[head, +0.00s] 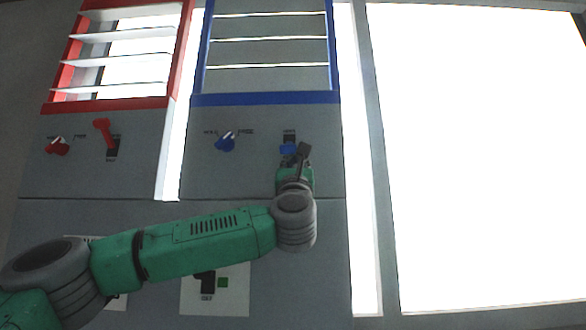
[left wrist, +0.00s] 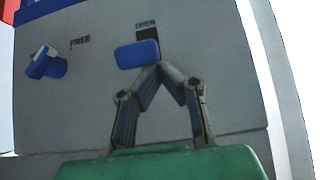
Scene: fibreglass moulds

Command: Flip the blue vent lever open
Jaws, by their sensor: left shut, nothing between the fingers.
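The blue vent lever (left wrist: 138,55) shows in the left wrist view as a blue block in front of a dark slot, below the label OPEN. In the head view the lever (head: 287,149) is partly hidden by my left gripper (head: 302,150). My left gripper is shut and empty, its fingertips (left wrist: 160,68) at the lever's lower right edge. I cannot tell whether they touch it. The blue-framed vent (head: 265,98) above has grey slats that look closed. My right gripper is not in view.
A blue knob (head: 225,142) marked FREE sits left of the lever. Further left are a red lever (head: 104,130), a red knob (head: 57,146) and a red-framed vent (head: 108,103) with open slats. Below, a white plate (head: 235,300) carries a dark lever. A bright window (head: 470,150) fills the right.

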